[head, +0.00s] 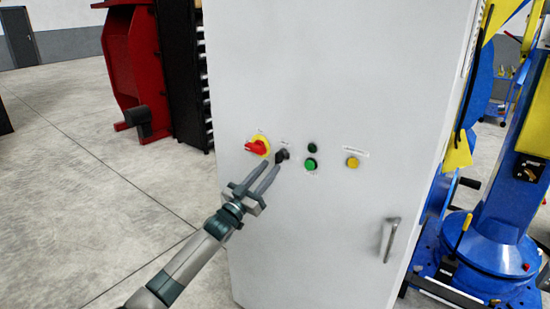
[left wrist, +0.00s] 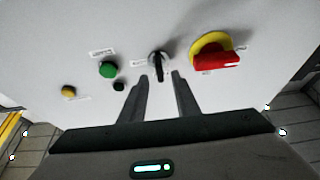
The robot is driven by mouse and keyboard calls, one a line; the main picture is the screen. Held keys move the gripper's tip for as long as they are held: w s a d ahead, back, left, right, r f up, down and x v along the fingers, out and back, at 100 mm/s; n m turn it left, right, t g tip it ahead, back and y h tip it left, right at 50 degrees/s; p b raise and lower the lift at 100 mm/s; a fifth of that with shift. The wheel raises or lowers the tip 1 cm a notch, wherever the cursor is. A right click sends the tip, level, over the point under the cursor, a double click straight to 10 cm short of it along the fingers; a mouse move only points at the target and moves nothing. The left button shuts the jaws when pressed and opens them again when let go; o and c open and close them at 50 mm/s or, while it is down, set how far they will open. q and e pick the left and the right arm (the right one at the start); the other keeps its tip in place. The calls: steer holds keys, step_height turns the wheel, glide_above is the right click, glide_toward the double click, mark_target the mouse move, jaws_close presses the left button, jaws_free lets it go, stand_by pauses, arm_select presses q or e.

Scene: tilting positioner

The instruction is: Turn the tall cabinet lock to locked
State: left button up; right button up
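The tall light-grey cabinet (head: 330,60) fills the middle of the head view. On its front is a small dark rotary knob (head: 283,155), which looks like the lock. In the left wrist view the knob (left wrist: 159,62) has its grip pointing roughly up and down the picture; its label is too small to read. My left gripper (head: 269,165) is open and empty, just short of the knob. In the left wrist view its two fingertips (left wrist: 158,77) are spread, with the knob just beyond the gap between them. My right gripper is not in view.
A red switch on a yellow plate (head: 258,146) sits close left of the knob. A door handle (head: 390,240) is lower right. Blue machinery (head: 485,245) stands at right.

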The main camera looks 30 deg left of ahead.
mark_target(276, 160)
arm_select(q)
steer(key=shift+p+x, duration=0.55)
steer(key=shift+x, duration=1.65)
jaws_close()
